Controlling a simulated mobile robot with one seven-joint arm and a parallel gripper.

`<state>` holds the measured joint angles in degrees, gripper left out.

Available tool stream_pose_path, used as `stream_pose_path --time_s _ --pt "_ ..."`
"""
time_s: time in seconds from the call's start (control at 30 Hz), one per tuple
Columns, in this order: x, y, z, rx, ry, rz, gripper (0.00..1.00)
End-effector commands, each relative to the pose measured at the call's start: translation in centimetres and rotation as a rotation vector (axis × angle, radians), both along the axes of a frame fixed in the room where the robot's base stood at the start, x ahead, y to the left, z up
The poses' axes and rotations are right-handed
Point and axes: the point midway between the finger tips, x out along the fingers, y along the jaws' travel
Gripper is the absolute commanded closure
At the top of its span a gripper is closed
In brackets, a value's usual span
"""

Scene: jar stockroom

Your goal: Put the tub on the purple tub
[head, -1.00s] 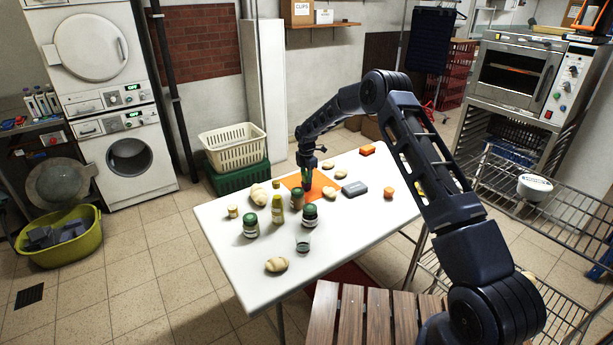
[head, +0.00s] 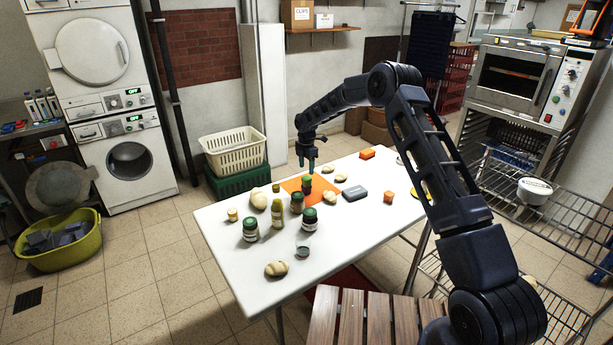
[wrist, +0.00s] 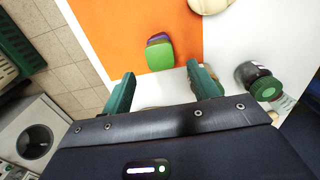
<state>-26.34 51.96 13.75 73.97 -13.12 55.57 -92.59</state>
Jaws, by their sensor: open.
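The green-topped tub (wrist: 160,56) rests on the purple tub (wrist: 155,38), of which only an edge shows behind it in the wrist view. In the head view the tub stack (head: 307,184) stands upright on the orange mat. My gripper (head: 308,168) is above the stack in the head view. In the wrist view my gripper (wrist: 163,88) has its two green fingers spread, with nothing between them. The green tub is clear of both fingers. Most of the purple tub is hidden.
A green-lidded jar (wrist: 266,88) stands beside the orange mat (wrist: 130,25). More green-lidded jars (head: 250,230), a yellow-green bottle (head: 277,213), a glass (head: 303,249) and a grey box (head: 354,193) share the white table (head: 345,245). Its front right part is clear.

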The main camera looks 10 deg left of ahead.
Motion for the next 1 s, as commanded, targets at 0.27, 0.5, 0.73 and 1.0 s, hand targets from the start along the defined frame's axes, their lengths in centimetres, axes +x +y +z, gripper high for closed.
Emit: stream_pose_path --time_s 0.27,0.5,0.73,1.0 --pt "0.0 0.0 4.1 0.0 0.0 0.0 0.4" --pt "0.0 0.0 5.1 -0.001 0.001 0.0 0.4" --pt "0.0 -0.9 6.3 -0.001 -0.008 -0.029 0.4" --pt "-1.4 -7.2 14.5 0.005 -0.056 -0.247 0.4"
